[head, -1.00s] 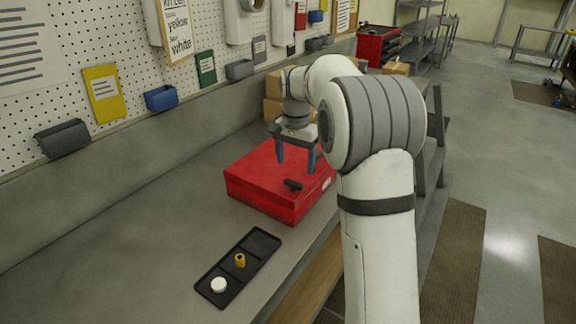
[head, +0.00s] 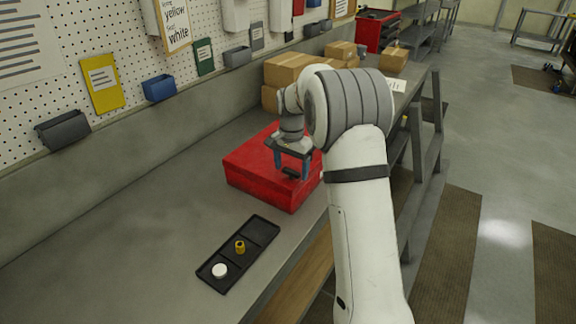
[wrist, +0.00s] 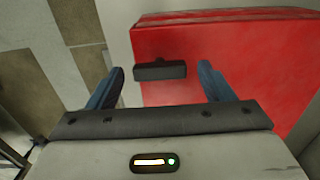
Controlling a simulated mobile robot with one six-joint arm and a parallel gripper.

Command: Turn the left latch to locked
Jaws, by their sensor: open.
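A red box (head: 262,185) sits on the grey bench. A black latch handle (head: 291,173) is on it, near my gripper; I see only this one latch and cannot tell if it is the left one. In the wrist view the latch handle (wrist: 160,71) is a short dark bar lying crosswise on the red box (wrist: 230,55). My gripper (head: 292,167) points down over the box. Its blue fingers, seen in the wrist view (wrist: 160,82), are open, one on each side of the bar with gaps to both. The rest of the box is partly hidden by my arm.
A black tray (head: 259,232) with a white disc (head: 219,270) and a yellow cylinder (head: 240,247) lies on the bench in front of the box. Cardboard boxes (head: 290,68) stand behind. The bench (head: 130,240) is clear at left.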

